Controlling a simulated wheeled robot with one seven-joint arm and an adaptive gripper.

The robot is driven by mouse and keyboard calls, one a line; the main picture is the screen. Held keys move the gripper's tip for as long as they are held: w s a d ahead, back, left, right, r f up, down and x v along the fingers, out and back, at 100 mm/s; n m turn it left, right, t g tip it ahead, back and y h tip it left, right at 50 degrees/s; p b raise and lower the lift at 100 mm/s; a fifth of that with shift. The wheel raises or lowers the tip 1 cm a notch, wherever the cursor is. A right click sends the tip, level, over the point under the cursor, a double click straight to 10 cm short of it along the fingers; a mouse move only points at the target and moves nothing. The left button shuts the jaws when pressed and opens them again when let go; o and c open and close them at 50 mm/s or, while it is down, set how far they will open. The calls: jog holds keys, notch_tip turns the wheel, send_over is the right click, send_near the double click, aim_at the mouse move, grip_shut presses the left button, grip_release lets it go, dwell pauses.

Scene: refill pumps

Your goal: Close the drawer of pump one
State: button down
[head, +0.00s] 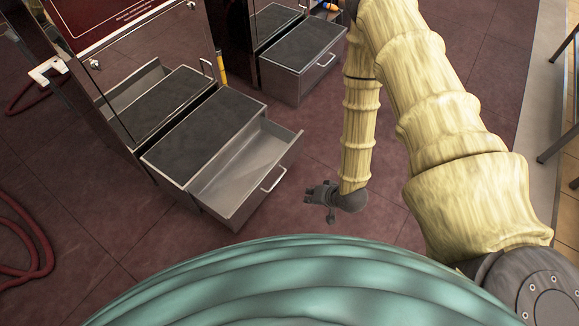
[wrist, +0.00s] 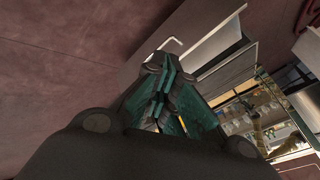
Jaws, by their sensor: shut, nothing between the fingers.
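A metal drawer (head: 236,172) stands pulled out from the low base unit of the nearer pump (head: 150,45) in the head view. It looks empty inside, and its front has a bar handle (head: 273,179). I cannot read a number on the pump. My gripper (head: 318,202) is shut and empty, to the right of the drawer front and apart from it. In the wrist view my gripper (wrist: 160,68) has its fingertips together, with the drawer front (wrist: 148,62) and its pale handle (wrist: 170,46) just beyond them.
A second pump base (head: 302,60) with a shut drawer stands behind. A red hose (head: 25,245) lies on the floor at the left. Reddish floor tiles (head: 395,215) are clear right of my gripper. A pale kerb (head: 542,85) runs along the right.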

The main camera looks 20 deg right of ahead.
jog(key=w+d+f+m+t+y+b, duration=0.3)
jog(key=w+f+t+b, duration=0.1)
jog(key=w+f+b, duration=0.8)
jog(key=m+t+y+b, duration=0.25)
jog(key=y+b, duration=0.25)
jog(key=b, duration=1.1)
send_near(284, 155)
jog(key=shift+t, duration=0.45)
jog(key=b+x, duration=0.5)
jog(key=shift+s+a+f, duration=0.1)
jog(key=shift+a+f, duration=0.05)
jog(key=shift+f, duration=0.25)
jog(key=shift+b+x, duration=0.7)
jog(key=shift+x, duration=0.35)
jog(key=shift+r, duration=0.15)
